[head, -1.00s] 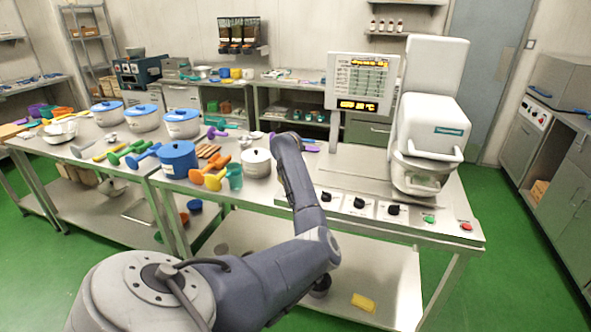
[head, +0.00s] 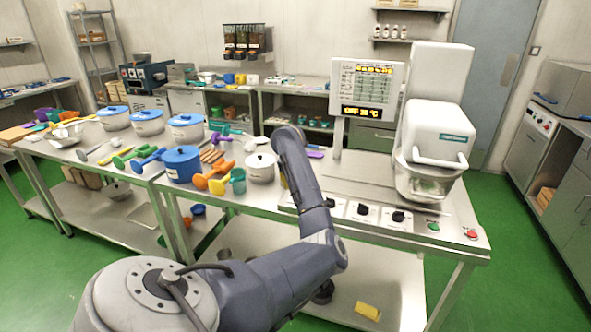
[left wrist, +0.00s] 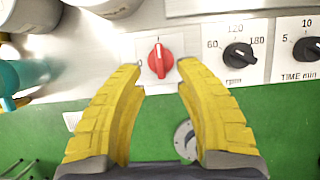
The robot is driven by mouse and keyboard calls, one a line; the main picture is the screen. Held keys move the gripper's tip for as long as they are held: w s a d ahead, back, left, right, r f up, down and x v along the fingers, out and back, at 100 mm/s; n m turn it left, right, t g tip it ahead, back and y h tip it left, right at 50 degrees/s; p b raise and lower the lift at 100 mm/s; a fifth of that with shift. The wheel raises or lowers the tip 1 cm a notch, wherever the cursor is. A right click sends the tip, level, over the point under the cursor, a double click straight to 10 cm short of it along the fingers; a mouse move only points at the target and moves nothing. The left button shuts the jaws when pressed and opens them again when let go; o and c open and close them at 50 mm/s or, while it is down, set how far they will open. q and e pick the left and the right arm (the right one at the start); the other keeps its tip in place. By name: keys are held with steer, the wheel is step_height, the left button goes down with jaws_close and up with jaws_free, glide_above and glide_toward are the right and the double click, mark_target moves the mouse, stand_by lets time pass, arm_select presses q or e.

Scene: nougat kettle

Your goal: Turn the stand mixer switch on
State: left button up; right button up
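The stand mixer (head: 437,130) is white, with a bowl (head: 425,182) under its head, at the right end of the steel table in the head view. Its display (head: 362,110) reads "OFF". My left gripper (left wrist: 162,65) has yellow fingers, spread apart, one on each side of the switch; I see no contact. In the head view my arm mostly hides this gripper and the switch. My right gripper is not in view.
Right of the switch are a black rpm knob (left wrist: 238,54) and a black time knob (left wrist: 308,48). Green (head: 433,227) and red (head: 472,234) buttons sit farther right.

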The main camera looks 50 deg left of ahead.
arm_select(q)
steer(key=v, duration=0.6)
steer(key=shift+r, duration=0.25)
steer(key=shift+s, duration=0.1)
